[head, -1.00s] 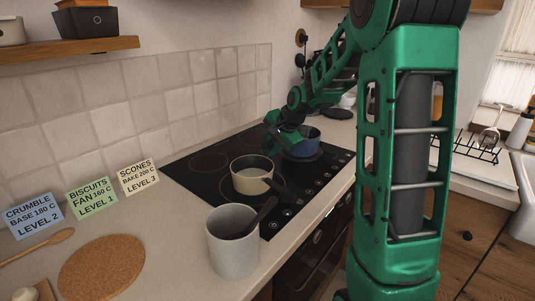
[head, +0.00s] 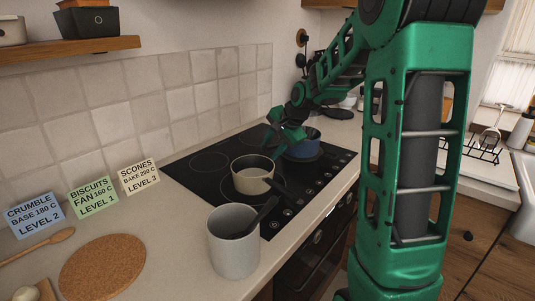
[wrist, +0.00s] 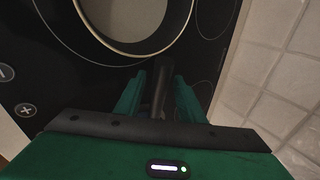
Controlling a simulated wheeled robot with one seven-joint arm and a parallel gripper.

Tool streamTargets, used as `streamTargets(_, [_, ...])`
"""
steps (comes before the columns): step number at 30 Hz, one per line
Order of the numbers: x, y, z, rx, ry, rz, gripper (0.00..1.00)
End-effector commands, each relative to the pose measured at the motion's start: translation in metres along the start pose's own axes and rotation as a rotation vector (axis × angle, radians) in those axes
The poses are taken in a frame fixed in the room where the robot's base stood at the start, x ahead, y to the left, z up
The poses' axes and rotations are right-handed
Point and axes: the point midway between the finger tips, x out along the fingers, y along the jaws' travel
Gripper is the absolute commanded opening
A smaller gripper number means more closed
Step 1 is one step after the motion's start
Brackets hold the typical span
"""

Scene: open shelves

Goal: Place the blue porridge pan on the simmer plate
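The blue porridge pan (head: 304,148) stands on the far right part of the black hob (head: 195,169). My gripper (head: 290,140) is low at its left side, partly covering it. In the wrist view my gripper (wrist: 160,80) has its two green fingers either side of a dark bar (wrist: 161,88), which looks like the blue pan's handle. A small gap shows beside the bar, so the fingers look open around it. The blue pan's body is hidden in the wrist view. Which ring is the simmer plate cannot be told; no label is readable.
A cream pan (head: 251,178) stands on the near part of the hob, close to the fingertips; its rim (wrist: 179,40) shows in the wrist view. Empty rings lie along the wall side. Recipe cards (head: 92,196) lean at left.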

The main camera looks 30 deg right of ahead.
Motion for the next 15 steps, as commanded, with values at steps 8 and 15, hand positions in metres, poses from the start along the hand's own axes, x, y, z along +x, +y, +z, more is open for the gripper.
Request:
streamTargets(8, [-0.058,-0.001,-0.001,0.000,0.003,-0.003,0.35])
streamTargets(15, [-0.090,0.000,-0.001,0.001,0.001,-0.001,0.35])
